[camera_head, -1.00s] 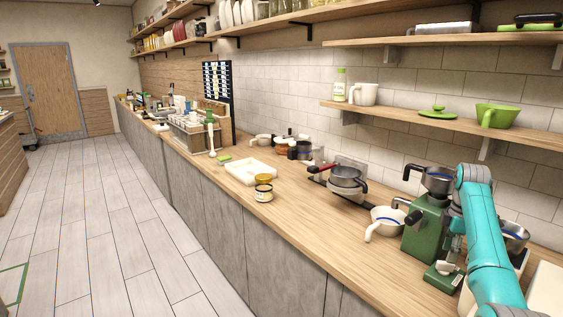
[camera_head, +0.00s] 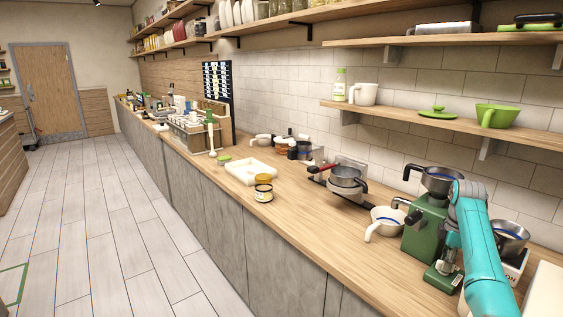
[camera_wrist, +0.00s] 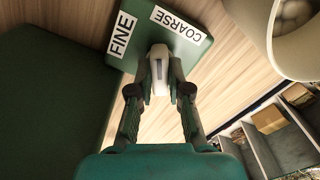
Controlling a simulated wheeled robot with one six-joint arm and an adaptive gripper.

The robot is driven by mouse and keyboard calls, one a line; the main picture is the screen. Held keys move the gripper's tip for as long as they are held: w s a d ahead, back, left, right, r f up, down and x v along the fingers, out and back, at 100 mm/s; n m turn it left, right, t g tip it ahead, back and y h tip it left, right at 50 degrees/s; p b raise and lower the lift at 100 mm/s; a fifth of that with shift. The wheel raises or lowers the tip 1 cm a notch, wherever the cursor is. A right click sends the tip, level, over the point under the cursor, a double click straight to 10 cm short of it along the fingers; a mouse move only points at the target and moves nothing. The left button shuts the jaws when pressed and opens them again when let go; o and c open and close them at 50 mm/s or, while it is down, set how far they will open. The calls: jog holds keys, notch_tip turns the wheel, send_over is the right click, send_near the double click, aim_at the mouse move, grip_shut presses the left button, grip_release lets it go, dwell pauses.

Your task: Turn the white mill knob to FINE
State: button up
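The green mill (camera_head: 425,228) stands on the counter at the right in the head view, with a metal hopper on top. In the wrist view its green plate (camera_wrist: 193,48) carries a FINE label (camera_wrist: 122,33) at the upper left and a COARSE label (camera_wrist: 178,22) at the upper right. The white mill knob (camera_wrist: 158,70) has a grey stripe and points up, between the two labels. My gripper (camera_wrist: 159,75) has its fingers on both sides of the knob, with the tips closed in on it. In the head view my arm hides the gripper and knob.
A white handled cup (camera_head: 385,222) stands left of the mill. A metal bowl (camera_head: 510,236) is right of my arm. A scale with a dark pot (camera_head: 345,178) sits farther left. The counter front is clear.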

dwell(0.4)
jog(key=n, duration=0.4)
jog(key=shift+n, duration=2)
jog(key=n, duration=0.4)
jog(key=o, duration=0.9)
jog(key=shift+c, duration=0.2)
